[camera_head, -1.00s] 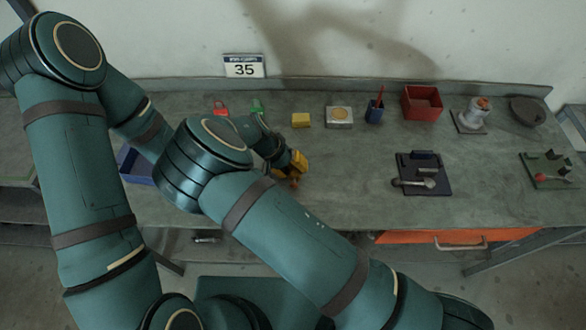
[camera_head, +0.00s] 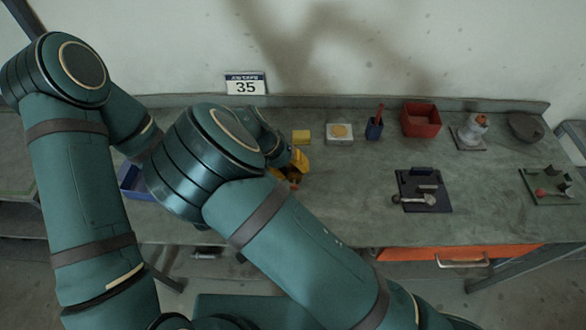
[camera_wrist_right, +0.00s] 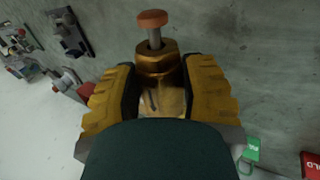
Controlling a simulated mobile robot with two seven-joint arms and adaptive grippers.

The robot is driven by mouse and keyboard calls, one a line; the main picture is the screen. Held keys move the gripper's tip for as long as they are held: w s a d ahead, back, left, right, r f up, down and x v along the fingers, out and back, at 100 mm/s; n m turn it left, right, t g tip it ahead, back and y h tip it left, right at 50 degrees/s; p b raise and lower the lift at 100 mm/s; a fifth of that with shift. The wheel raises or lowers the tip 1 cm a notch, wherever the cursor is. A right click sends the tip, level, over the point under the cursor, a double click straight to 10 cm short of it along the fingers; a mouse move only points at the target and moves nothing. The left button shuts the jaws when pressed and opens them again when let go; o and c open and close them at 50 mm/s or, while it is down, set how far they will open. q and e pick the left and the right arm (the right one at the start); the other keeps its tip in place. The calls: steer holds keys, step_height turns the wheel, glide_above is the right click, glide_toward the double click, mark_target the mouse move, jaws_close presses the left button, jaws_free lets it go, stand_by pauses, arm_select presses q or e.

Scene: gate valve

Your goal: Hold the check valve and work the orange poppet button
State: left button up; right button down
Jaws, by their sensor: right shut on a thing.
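The brass check valve (camera_wrist_right: 162,85) sits between the yellow-padded jaws of my right gripper (camera_wrist_right: 160,95) in the right wrist view. The jaws are shut on its body. The orange poppet button (camera_wrist_right: 152,18) stands out on a pale stem from the valve's end, beyond the jaws, with nothing touching it. In the head view my right gripper (camera_head: 296,163) is over the bench, partly hidden by my arm, and the valve is small and hard to make out there.
The grey bench (camera_head: 330,205) is clear in front of the gripper. Behind are a yellow block (camera_head: 301,137), a small plate (camera_head: 339,135), a pen cup (camera_head: 374,129) and a red bin (camera_head: 421,121). A dark fixture (camera_head: 423,190) lies right, a blue bin (camera_head: 135,184) left.

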arm_select(q)
steer(key=shift+f+b, duration=1.3)
arm_select(e)
steer(key=shift+w+f, duration=0.1)
steer(key=shift+f, duration=1.85)
